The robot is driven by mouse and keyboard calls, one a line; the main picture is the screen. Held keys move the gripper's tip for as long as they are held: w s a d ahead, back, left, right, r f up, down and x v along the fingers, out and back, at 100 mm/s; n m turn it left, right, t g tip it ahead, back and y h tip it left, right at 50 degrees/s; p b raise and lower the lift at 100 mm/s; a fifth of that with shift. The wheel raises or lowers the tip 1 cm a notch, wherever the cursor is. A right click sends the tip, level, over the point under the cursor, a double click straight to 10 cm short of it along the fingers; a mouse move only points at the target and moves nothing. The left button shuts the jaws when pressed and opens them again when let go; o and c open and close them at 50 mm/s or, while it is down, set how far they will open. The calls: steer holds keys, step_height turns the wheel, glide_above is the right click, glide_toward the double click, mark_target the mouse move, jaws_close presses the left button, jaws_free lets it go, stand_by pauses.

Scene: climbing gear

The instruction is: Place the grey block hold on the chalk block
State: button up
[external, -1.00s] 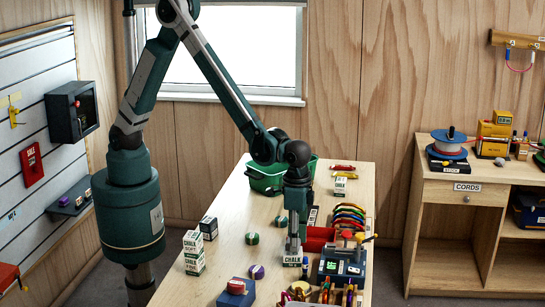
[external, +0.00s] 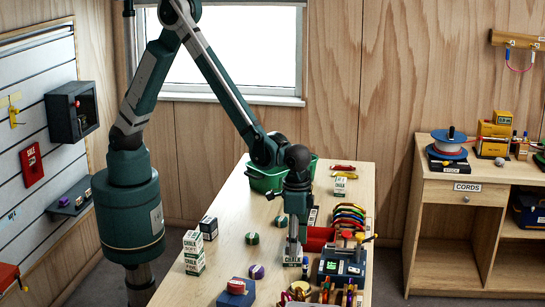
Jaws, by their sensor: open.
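My gripper (external: 293,250) points straight down over the workbench and is open. Its fingertips are low, right at a small white block with a green CHALK label (external: 291,262). I cannot tell if the fingers touch it. I cannot make out the grey block hold for certain; the space between the fingers is too small and partly hidden. A small greyish piece (external: 281,221) lies on the bench, behind and left of the gripper, but I cannot tell what it is.
Right of the gripper stand a dark blue device with a green screen (external: 342,268) and a red piece (external: 317,240). White chalk boxes (external: 194,253) stand at left. A green tub (external: 265,182) is behind. Several small colored items (external: 312,294) crowd the front.

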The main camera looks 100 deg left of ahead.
steer(key=shift+r, duration=0.15)
step_height(320, 180, up, 12)
stand_by(0.8)
steer(key=shift+a+r, duration=0.1)
steer(key=shift+r, duration=0.05)
stand_by(0.5)
steer(key=s+a+r+t, duration=0.4)
steer(key=s+a+r, duration=1.05)
steer(key=a, duration=0.25)
steer(key=s+a+t, duration=0.1)
steer(key=s+a, duration=0.4)
steer(key=s, duration=0.3)
steer(key=s+a+t, duration=0.2)
steer(key=s+a, duration=0.3)
steer(key=s, duration=0.3)
steer(key=shift+s+r, duration=0.15)
steer(key=shift+s, duration=0.1)
